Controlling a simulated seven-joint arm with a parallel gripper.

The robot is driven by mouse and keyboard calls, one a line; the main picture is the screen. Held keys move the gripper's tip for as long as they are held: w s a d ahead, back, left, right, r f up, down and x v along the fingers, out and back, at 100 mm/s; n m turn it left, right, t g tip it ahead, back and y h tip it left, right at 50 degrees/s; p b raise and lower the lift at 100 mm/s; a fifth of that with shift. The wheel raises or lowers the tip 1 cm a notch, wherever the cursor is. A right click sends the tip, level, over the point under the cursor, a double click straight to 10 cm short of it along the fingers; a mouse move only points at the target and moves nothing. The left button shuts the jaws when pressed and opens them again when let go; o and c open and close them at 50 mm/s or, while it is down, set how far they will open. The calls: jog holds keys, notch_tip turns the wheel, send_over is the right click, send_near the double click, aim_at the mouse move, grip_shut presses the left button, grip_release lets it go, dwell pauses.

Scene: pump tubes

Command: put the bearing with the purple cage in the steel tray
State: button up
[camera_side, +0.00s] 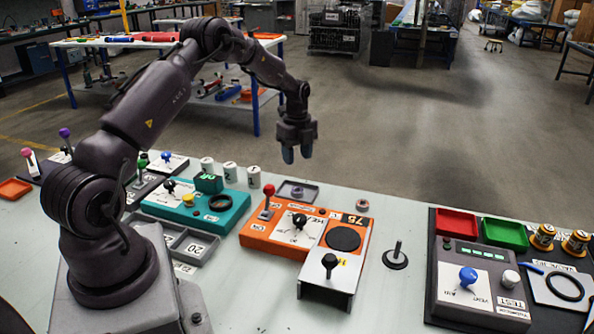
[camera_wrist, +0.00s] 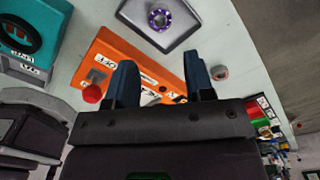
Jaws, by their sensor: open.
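The bearing with the purple cage (camera_wrist: 159,18) lies flat inside a shallow grey metal tray (camera_wrist: 185,30), seen at the top of the wrist view. In the side view the tray (camera_side: 313,194) stands behind the orange unit, and the bearing (camera_side: 297,191) is a small ring in it. My gripper (camera_side: 297,153) hangs above the tray, fingers pointing down. Its two dark blue fingers show in the wrist view (camera_wrist: 160,62), apart with nothing between them. The bearing is clear of both fingers.
A second bearing (camera_side: 362,205) with a reddish middle sits on the bench right of the tray. The orange unit (camera_side: 270,236) with its red lever lies in front. White numbered cylinders (camera_side: 229,172) and a teal unit (camera_side: 158,206) stand left. A black peg (camera_side: 396,257) stands right.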

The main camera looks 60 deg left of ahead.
jog(key=s+d+r+n+t+y, duration=0.1)
jog(key=s+d+r+n, duration=0.15)
jog(key=d+r, duration=0.65)
jog(key=s+d+r+n+t, duration=0.15)
jog(key=d+r+n, duration=0.25)
jog(key=d+r, duration=0.5)
jog(key=s+d+r+n+t, duration=0.1)
jog(key=s+d+r+n, duration=0.1)
jog(key=s, duration=0.4)
jog(key=s+d+r+n+t, duration=0.1)
jog(key=s+d+r+n, duration=0.1)
jog(key=s+d+n, duration=0.2)
jog(key=s+d+r+n+t+h, duration=0.1)
jog(key=s+d+n, duration=0.2)
jog(key=s, duration=0.7)
jog(key=shift+d+r+n, duration=0.35)
jog(key=shift+d+r, duration=0.05)
jog(key=shift+d, duration=0.45)
jog(key=shift+o, duration=0.3)
